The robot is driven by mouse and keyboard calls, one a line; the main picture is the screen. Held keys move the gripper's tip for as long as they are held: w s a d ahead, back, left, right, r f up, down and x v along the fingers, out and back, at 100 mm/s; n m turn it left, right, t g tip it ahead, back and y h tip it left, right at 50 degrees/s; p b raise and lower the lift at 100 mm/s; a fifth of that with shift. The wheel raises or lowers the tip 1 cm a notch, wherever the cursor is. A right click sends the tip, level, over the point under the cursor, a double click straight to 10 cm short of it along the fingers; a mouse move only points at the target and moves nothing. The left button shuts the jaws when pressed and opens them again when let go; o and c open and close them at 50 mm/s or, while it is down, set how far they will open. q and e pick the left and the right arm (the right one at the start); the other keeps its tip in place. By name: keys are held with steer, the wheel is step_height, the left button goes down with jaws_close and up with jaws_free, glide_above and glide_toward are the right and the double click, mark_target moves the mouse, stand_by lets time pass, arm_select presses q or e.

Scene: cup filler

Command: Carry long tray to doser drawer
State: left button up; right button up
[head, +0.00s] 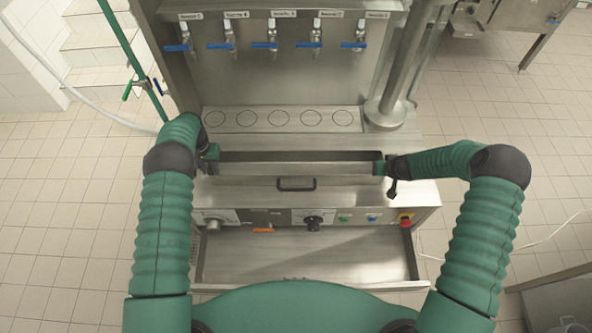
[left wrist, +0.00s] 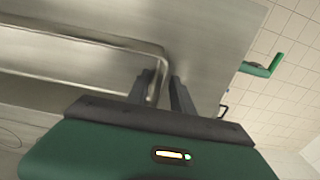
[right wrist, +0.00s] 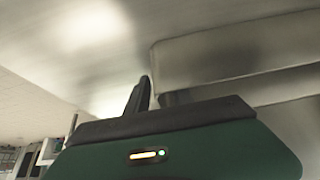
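The long tray (head: 300,156) is a narrow grey metal trough lying crosswise at the front of the doser in the head view. My left gripper (head: 212,154) is at its left end and my right gripper (head: 383,168) at its right end. In the left wrist view, the fingers (left wrist: 164,92) are on either side of the tray's rim (left wrist: 110,40). In the right wrist view, the fingers (right wrist: 156,98) pinch the tray's end wall at a corner. A steel front with a dark handle (head: 296,184) is just below the tray. I cannot tell whether the tray touches it.
Behind the tray is a steel shelf (head: 238,118) with several round outlines, under several blue-handled taps (head: 272,45). A control panel (head: 313,222) with knobs and a red button is below the handle. A wide, flat steel surface (head: 300,255) lies lower, before my body.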

arm_select(q)
steer(key=shift+c, duration=0.5)
arm_select(e)
steer(key=shift+c, duration=0.5)
arm_select(q)
steer(key=shift+d, duration=0.15)
jaws_close()
arm_select(e)
steer(key=shift+d+f, duration=0.1)
steer(key=shift+d, duration=0.05)
jaws_close()
steer(key=shift+w, duration=0.1)
